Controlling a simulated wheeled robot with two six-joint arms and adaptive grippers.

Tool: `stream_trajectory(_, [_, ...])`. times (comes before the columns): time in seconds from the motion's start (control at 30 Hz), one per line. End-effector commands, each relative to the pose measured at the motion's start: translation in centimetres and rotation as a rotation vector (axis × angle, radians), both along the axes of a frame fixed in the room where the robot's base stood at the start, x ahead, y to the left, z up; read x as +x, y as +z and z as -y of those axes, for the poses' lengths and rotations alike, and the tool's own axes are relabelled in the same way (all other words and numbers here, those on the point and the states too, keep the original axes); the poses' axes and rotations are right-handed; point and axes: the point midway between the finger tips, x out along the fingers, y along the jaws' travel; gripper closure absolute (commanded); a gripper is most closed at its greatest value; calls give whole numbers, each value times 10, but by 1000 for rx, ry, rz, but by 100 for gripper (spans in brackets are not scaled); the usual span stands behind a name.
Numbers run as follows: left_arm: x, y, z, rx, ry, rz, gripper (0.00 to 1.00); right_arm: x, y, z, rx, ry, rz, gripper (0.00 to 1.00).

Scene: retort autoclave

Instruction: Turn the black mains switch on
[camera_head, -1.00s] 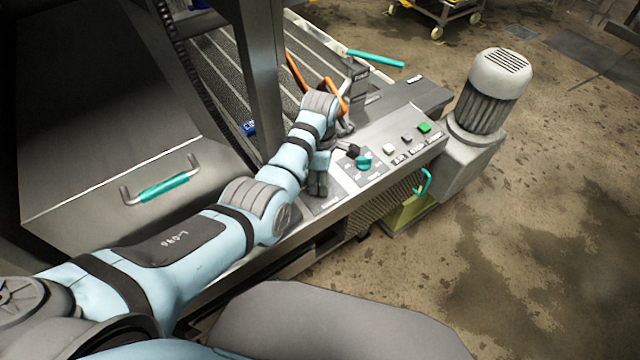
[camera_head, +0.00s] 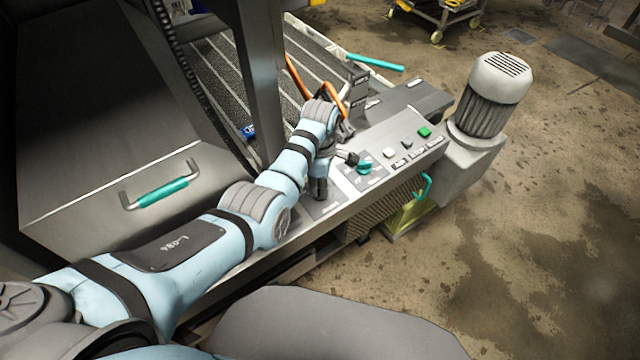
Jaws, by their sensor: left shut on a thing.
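My left arm reaches in from the left over the grey control panel (camera_head: 395,158). Its left gripper (camera_head: 345,155) is shut at the panel, beside the teal knob (camera_head: 365,168). A small black part at the fingertips appears to be the black mains switch (camera_head: 352,159). The fingers and wrist largely hide it, so its setting cannot be read. The teal knob sits just right of the fingers on a labelled plate. My right gripper is out of view.
White (camera_head: 389,152), dark (camera_head: 407,143) and green (camera_head: 424,132) buttons lie right of the knob. A motor (camera_head: 500,85) stands beyond the panel's right end. Orange cables (camera_head: 335,100) rise behind the wrist. A dark post (camera_head: 260,80) stands close to the forearm. Open floor lies in front.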

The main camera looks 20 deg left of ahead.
Motion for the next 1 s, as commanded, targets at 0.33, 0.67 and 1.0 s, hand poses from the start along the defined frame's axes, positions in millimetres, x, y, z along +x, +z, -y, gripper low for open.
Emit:
stream_trajectory(0.33, [-2, 1, 0, 0, -209, -7, 100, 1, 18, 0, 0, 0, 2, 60])
stream_trajectory(0.67, [-2, 1, 0, 0, -519, -7, 100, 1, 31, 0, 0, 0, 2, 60])
stream_trajectory(1.0, [-2, 0, 0, 0, -842, -7, 100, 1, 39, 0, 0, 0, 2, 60])
